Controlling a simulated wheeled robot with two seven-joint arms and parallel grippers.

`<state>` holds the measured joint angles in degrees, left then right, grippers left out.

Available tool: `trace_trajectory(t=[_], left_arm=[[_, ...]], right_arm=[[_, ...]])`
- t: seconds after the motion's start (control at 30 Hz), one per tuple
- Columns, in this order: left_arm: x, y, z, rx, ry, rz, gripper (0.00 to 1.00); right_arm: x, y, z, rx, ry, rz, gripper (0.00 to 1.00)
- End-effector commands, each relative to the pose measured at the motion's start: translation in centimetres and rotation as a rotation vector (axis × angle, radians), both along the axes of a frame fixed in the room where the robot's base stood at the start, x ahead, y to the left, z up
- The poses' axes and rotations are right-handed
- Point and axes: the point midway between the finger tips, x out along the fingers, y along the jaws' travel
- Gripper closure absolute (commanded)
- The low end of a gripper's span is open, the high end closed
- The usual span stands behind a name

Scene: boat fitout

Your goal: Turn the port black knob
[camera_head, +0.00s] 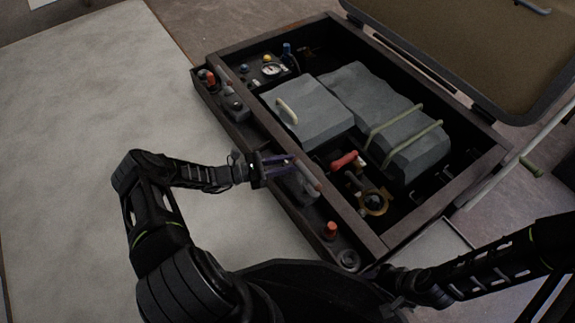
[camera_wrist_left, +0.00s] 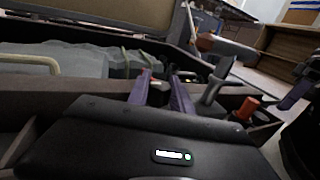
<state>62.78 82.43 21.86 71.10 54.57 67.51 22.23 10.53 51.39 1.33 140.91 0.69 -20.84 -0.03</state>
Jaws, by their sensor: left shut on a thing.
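My left gripper (camera_head: 278,165) reaches from the left over the side ledge of the open box. In the left wrist view its two purple fingers (camera_wrist_left: 161,97) stand on either side of a small black knob (camera_wrist_left: 158,94), and they are shut on it. In the head view the fingers mostly hide that knob. My right gripper (camera_head: 393,288) is low at the bottom right, near the box's near corner. It is dark and partly hidden, and I cannot tell whether it is open.
An orange-red knob (camera_head: 331,230) stands on the ledge nearer to me, and another (camera_head: 210,79) at its far end. Inside the box are grey covered blocks (camera_head: 306,108), a red handle (camera_head: 344,160) and a brass ring (camera_head: 373,202). A raised lid (camera_head: 480,50) stands behind.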

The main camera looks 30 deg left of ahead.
Motion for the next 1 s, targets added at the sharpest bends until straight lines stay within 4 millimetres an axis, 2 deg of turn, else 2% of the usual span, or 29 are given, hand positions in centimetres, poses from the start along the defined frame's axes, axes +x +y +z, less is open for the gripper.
trace_trajectory(t=[0.2, 0.4, 0.87, 0.9, 1.0], left_arm=[[0.06, -0.04, -0.05, 0.001, 0.000, -0.141, 1.00], [0.04, 0.01, -0.02, 0.001, 0.000, -0.211, 1.00], [0.01, 0.05, 0.01, -0.001, 0.000, -0.230, 1.00], [0.01, 0.05, 0.01, -0.001, 0.000, -0.229, 0.72], [0.02, 0.04, 0.01, -0.001, 0.000, -0.229, 0.64]], right_arm=[[0.00, 0.00, 0.03, 0.000, 0.000, 0.000, 0.57], [-0.02, -0.01, 0.03, 0.000, 0.000, 0.000, 0.57], [-0.03, -0.01, 0.01, 0.000, 0.000, 0.000, 0.57], [-0.03, -0.01, 0.00, 0.000, 0.000, 0.000, 0.57], [-0.03, 0.00, 0.01, 0.000, 0.000, 0.000, 0.57]])
